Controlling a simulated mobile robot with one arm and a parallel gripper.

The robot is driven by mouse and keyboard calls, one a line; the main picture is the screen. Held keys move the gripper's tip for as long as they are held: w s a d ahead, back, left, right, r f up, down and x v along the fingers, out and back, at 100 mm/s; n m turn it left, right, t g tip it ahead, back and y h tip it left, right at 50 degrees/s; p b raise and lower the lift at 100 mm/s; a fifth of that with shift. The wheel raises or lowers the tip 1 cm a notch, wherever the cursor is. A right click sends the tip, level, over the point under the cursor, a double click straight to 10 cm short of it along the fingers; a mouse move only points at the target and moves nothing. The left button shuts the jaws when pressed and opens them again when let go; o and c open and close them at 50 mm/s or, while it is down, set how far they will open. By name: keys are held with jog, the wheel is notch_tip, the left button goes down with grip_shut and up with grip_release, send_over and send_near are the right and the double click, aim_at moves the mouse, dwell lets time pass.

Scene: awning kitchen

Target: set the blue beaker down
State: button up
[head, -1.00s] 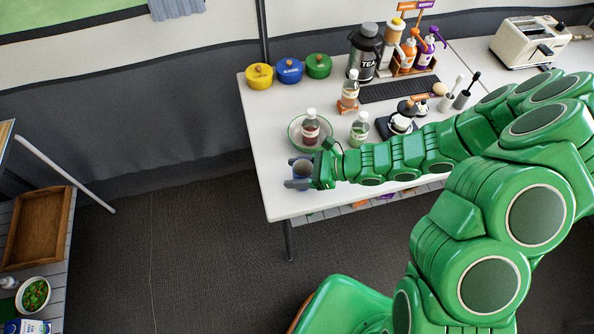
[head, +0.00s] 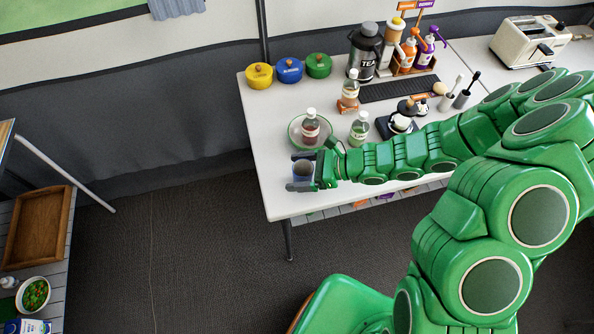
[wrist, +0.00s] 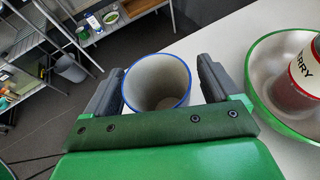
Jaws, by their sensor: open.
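The blue beaker (head: 303,171) stands upright near the left end of the white table (head: 285,207). In the wrist view the beaker (wrist: 158,83) is a pale, empty cup with a blue rim. My gripper (head: 299,172) is open around it, one finger on each side. In the wrist view, my gripper (wrist: 160,88) shows a gap at the right finger; the left finger is very close to the beaker, and I cannot tell if it touches. The beaker's base is hidden in the wrist view, but it appears to rest on the table.
A green-rimmed bowl (head: 296,141) holding a bottle (head: 310,127) stands just behind the gripper. A second bottle (head: 359,129) is to its right. Yellow, blue and green lidded pots (head: 289,71) line the back edge. The table's left and front edges are close to the beaker.

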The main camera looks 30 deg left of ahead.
jog(key=v, duration=1.1)
jog(key=shift+d, duration=0.2)
jog(key=shift+r, duration=0.2)
jog(key=s+d+r+n+h, duration=0.55)
jog(key=d+r+n, duration=0.3)
jog(key=r, duration=0.45)
jog(key=s+d+r+n+t+h, duration=0.2)
jog(key=s+d+r, duration=0.3)
jog(key=d, duration=0.5)
jog(key=s+d+r+n+t+h, duration=0.1)
jog(key=s+d+r+n+h, duration=0.2)
jog(key=d, duration=0.6)
jog(key=s+r+h, duration=0.2)
jog(key=s, duration=0.1)
jog(key=shift+s+d+r+t, duration=0.3)
jog(key=shift+d+t, duration=0.1)
